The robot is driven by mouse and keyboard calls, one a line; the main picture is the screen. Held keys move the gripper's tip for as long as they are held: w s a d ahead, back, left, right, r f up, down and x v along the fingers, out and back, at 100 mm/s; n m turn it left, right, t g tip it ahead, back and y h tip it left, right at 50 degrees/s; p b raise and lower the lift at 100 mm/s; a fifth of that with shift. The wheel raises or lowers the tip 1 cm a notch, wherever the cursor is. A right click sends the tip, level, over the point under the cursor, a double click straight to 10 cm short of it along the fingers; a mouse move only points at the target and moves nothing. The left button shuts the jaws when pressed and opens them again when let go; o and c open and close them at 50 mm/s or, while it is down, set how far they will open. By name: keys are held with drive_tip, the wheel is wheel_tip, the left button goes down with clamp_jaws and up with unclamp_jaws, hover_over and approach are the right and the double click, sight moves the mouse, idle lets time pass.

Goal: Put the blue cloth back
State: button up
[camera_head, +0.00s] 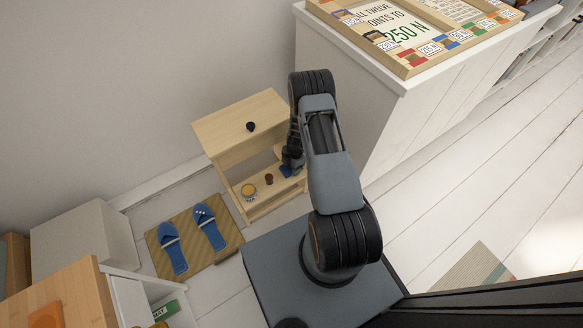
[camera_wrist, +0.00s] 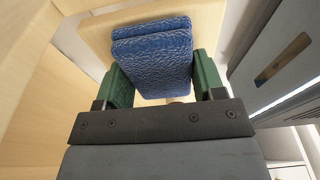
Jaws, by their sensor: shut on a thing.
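The blue cloth (camera_wrist: 150,58) is a folded, textured blue pad between the two green fingers of my gripper (camera_wrist: 160,80) in the wrist view. My gripper is shut on it. In the head view a small bit of the blue cloth (camera_head: 287,171) shows beside my dark gripper (camera_head: 291,160), at the right end of the small wooden shelf unit (camera_head: 243,123). My arm hides part of that end. I cannot tell whether the cloth touches the lower shelf.
On the lower shelf stand a yellow-topped round item (camera_head: 249,190) and a small brown cup (camera_head: 269,179). Blue slippers (camera_head: 209,228) lie on a woven mat (camera_head: 190,262). A white cabinet (camera_head: 345,75) stands close right of the unit.

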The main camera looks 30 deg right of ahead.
drive_tip(key=shift+f, duration=0.35)
drive_tip(key=o, duration=1)
drive_tip(key=shift+c, duration=0.2)
drive_tip(key=shift+r, duration=0.15)
wheel_tip(320, 180, up, 12)
drive_tip(key=d+p, duration=0.1)
drive_tip(key=p, duration=0.3)
drive_tip(key=shift+d, duration=0.35)
